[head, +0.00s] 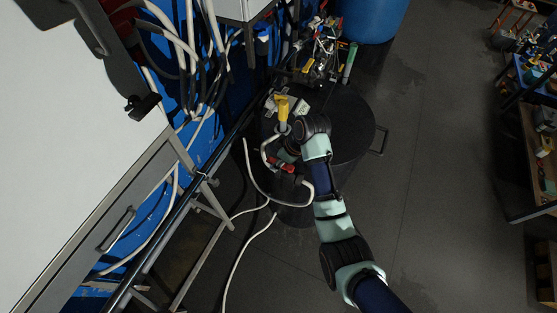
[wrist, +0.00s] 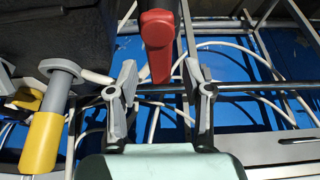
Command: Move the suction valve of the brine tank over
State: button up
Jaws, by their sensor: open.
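The brine tank (head: 352,122) is a dark round vessel in the middle of the head view, with pipe fittings on its left side. A red valve handle (head: 281,164) shows there, low beside my arm. In the wrist view the red handle (wrist: 157,45) hangs down at the top centre. My gripper (wrist: 160,78) is open, with one finger on each side of the handle's lower end. Both fingers appear apart from it. A yellow-handled part (wrist: 42,135) with a grey stem is left of the gripper; a yellow part (head: 283,106) also stands on the tank's left side.
White hoses (head: 252,178) loop beside the tank. A metal frame with a rail (head: 190,188) and a large white cabinet (head: 70,120) are on the left. A blue barrel (head: 374,18) stands behind. The floor to the right is clear up to the shelves.

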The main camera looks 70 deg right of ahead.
grip_shut()
